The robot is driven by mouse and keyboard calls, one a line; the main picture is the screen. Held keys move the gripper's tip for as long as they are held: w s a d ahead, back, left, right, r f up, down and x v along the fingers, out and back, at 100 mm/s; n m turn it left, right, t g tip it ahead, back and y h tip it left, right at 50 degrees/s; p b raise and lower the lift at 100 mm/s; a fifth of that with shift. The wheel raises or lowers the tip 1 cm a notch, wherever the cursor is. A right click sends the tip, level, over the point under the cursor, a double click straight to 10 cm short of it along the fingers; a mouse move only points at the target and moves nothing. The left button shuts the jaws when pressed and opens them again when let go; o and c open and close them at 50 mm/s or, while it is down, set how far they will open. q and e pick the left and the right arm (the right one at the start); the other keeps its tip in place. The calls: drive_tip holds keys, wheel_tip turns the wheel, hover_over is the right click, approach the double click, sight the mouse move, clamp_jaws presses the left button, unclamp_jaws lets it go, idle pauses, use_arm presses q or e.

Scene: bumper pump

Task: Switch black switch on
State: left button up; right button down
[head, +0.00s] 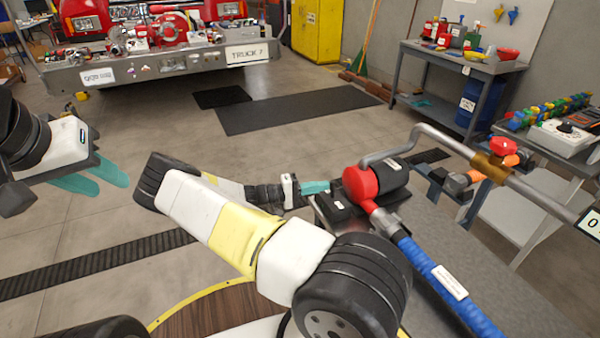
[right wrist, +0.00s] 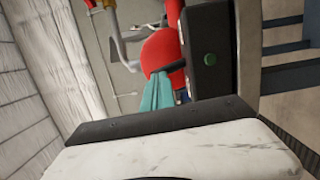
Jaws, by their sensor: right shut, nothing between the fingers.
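A red and black pump (head: 373,182) stands on a grey table, with a small black box (head: 338,207) at its left side. In the right wrist view the black box (right wrist: 208,85) has a round green button (right wrist: 210,59) on its face, and a thin dark part shows between box and fingertips; I cannot tell whether it is the black switch. My right gripper (head: 326,187) is shut and empty, its teal fingertips beside the box and in front of the pump's red body (right wrist: 163,55); contact is unclear. My left gripper (head: 114,184) is open and empty, far left above the floor.
A blue hose (head: 440,280) and a grey pipe (head: 450,145) with a red valve handle (head: 503,147) join the pump. A workbench (head: 455,62) and side table stand right. A truck bumper (head: 160,68) is at the back.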

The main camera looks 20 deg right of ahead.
drive_tip(key=shift+s+r+m, duration=0.2)
drive_tip(key=shift+s+m, duration=0.25)
drive_tip(key=shift+m, duration=0.65)
drive_tip(key=shift+s+d+m+y, duration=0.1)
drive_tip(key=shift+s+m+y, duration=0.35)
drive_tip(key=shift+m, duration=0.65)
drive_tip(key=shift+s, duration=0.45)
idle(2.0)
